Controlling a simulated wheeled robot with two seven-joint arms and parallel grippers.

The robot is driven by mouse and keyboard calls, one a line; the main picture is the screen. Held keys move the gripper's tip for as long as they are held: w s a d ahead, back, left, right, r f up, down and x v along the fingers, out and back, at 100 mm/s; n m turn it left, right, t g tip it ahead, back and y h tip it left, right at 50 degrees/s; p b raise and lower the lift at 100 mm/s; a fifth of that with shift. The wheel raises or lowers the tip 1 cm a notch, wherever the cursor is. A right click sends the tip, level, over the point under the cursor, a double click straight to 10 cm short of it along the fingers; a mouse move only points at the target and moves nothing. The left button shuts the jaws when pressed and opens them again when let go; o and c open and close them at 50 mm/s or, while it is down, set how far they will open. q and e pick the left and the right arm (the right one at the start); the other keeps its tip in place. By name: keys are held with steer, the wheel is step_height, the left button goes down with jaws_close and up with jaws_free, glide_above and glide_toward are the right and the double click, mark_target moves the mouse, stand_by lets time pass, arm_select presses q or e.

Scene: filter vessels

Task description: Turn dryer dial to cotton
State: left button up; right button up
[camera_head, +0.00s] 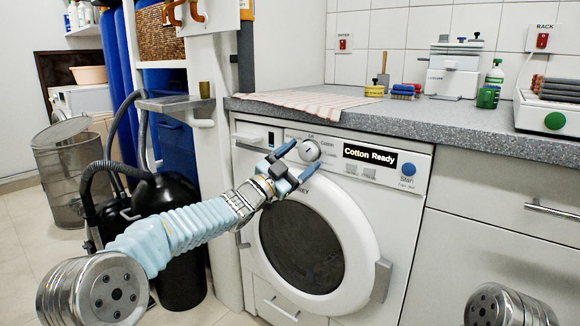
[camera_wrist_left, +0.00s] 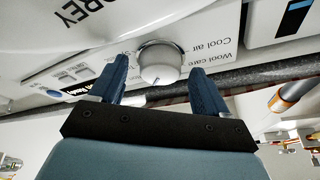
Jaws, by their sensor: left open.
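The white dryer (camera_head: 402,215) stands under the counter with its round door closed. Its display (camera_head: 370,157) reads "Cotton Ready". The round white dial (camera_head: 309,151) is on the panel left of the display, with a small mark on its face. My left gripper (camera_head: 298,160) is open in front of the dial. In the left wrist view, the dial (camera_wrist_left: 160,64) sits between the tips of the left gripper (camera_wrist_left: 160,66), with gaps on both sides. "Wool care" and "Cool air" are printed beside it. My right gripper is out of view.
A blue Start button (camera_head: 408,169) is at the panel's right. The counter (camera_head: 440,118) above holds a striped cloth (camera_head: 305,102), sponges, a green bottle (camera_head: 494,76) and a rack (camera_head: 552,112). A black tank (camera_head: 165,210) and hoses stand left, close to my left arm.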

arm_select(q)
steer(key=b+v, duration=0.1)
steer(key=v, duration=1.2)
steer(key=shift+s+a, duration=0.2)
steer(key=shift+f, duration=0.15)
steer(key=s+a+f+n+g+y, duration=0.15)
steer(key=f+n+y, duration=0.45)
steer(key=f, duration=1.3)
steer(key=s+a+f+n+g+y, duration=0.1)
steer(key=s+f+n+g+y, duration=0.45)
steer(key=f, duration=1.35)
steer(key=s+f+n+g, duration=0.4)
steer(key=s+f, duration=0.6)
steer(key=s, duration=0.3)
steer(key=s+f+n+g, duration=0.3)
steer(key=s+f, duration=0.6)
steer(key=s, duration=0.3)
step_height(320, 180, up, 13)
steer(key=p, duration=1.3)
steer(key=shift+s+d, duration=0.25)
steer(key=shift+s, duration=0.05)
